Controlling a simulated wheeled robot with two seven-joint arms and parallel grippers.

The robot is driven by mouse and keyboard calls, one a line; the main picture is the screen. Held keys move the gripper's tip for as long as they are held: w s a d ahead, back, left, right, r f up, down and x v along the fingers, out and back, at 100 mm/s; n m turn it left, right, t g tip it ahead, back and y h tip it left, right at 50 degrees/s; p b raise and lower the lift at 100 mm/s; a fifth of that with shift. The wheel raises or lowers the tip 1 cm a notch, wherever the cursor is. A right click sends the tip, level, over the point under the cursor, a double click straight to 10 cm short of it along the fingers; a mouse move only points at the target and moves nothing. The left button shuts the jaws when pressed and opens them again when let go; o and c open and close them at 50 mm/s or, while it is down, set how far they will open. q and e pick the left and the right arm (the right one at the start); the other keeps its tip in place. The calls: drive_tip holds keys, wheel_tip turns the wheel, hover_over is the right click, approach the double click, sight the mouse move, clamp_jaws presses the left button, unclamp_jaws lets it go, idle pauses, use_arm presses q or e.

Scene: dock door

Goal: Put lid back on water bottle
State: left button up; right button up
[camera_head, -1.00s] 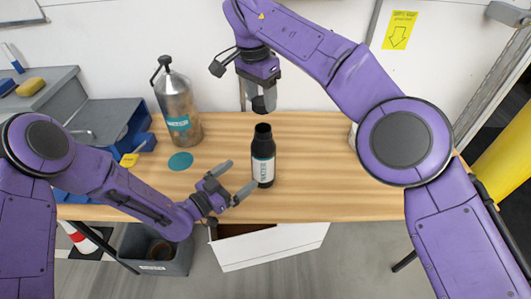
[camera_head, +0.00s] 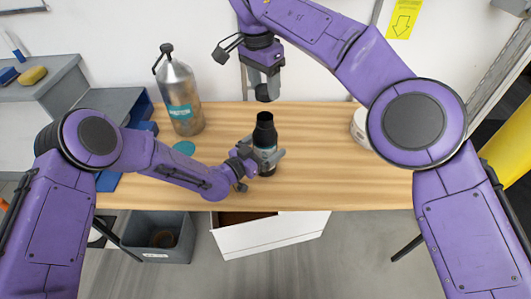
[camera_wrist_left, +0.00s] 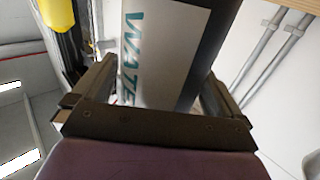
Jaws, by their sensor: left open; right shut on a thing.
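The black water bottle (camera_head: 265,132) stands upright and uncapped on the wooden table (camera_head: 330,180). It carries a pale label with teal lettering. My left gripper (camera_head: 268,157) is open with its fingers on either side of the bottle's label part. In the left wrist view the bottle (camera_wrist_left: 165,50) fills the space between the two open fingers (camera_wrist_left: 155,90). My right gripper (camera_head: 266,80) is shut on the small dark lid (camera_head: 262,93), held above the bottle's open neck and apart from it.
A metal flask (camera_head: 180,95) with a teal label stands at the back left by a teal disc (camera_head: 184,148). A white round item (camera_head: 360,128) is at the right, partly behind my right arm. The table's front right is clear.

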sight(264, 101)
use_arm(q)
drive_tip(key=shift+w+d, duration=0.5)
drive_tip(key=shift+d, duration=0.05)
drive_tip(key=c, duration=1.4)
use_arm(e)
drive_tip(key=shift+f, duration=0.1)
drive_tip(key=shift+s+a+f, duration=0.1)
drive_tip(key=shift+f, duration=2.25)
drive_tip(key=shift+f, duration=0.1)
drive_tip(key=shift+f, duration=0.8)
drive_tip(key=shift+f, duration=0.55)
